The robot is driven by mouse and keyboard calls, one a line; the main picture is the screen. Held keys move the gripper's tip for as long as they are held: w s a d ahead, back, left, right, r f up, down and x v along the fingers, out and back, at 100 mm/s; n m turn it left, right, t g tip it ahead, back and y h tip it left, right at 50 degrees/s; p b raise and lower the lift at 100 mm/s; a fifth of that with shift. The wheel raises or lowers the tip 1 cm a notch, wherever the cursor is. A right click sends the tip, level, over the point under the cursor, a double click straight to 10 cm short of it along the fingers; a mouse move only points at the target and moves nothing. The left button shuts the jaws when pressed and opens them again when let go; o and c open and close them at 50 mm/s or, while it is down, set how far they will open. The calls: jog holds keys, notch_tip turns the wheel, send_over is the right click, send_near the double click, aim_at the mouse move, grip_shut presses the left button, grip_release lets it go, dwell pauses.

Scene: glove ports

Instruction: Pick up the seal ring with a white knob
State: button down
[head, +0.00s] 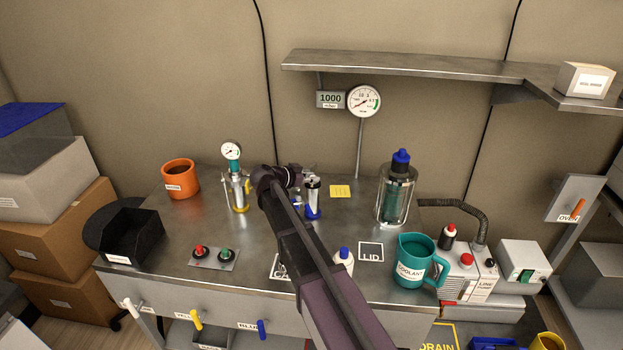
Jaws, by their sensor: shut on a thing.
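My gripper (305,176) is over the middle of the steel bench, seen from behind along my arm. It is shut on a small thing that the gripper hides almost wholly. I cannot make out a seal ring or a white knob there. Just below and right of the fingers stands a small silver cylinder with a dark band (313,190) and a blue base. I cannot tell whether the gripper touches it. More blue shows beside my arm, partly hidden.
A clear jar with a blue-capped insert (396,190) stands right of the gripper, a gauge-topped glass vessel (236,185) left. A teal coolant jug (413,262), a pump (470,275) and a white bottle (344,261) are nearer. A steel shelf (420,66) overhangs the back.

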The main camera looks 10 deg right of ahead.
jog(key=shift+r+p, duration=1.6)
jog(key=shift+r, duration=0.15)
jog(key=s+a+r+p, duration=0.1)
jog(key=s, duration=1.5)
jog(key=shift+a, duration=0.35)
